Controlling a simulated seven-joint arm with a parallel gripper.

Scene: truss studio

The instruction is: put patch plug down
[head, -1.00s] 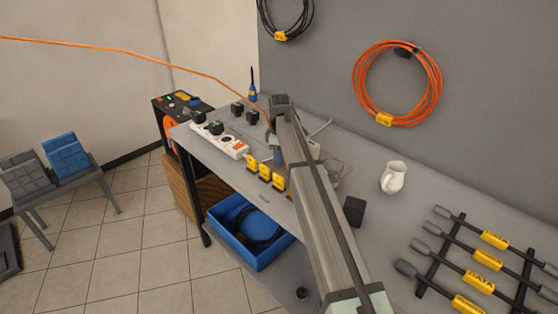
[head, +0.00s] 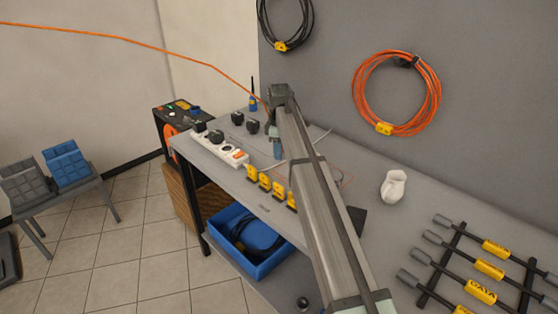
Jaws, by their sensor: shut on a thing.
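My gripper (head: 277,150) is small and mostly hidden behind my own arm, over the left half of the grey bench (head: 395,240). A bluish part shows at its end, close above the bench surface. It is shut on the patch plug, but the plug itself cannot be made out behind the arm. A thin pale cable (head: 322,136) emerges right of the arm on the bench. Whether the plug touches the bench cannot be seen.
Left of the gripper are a white power strip (head: 228,152), black adapters (head: 237,118) and yellow-labelled blocks (head: 252,173). To the right are a dark block (head: 358,217), a white jug (head: 393,187) and a rack of labelled cables (head: 457,255). Bench around the jug is clear.

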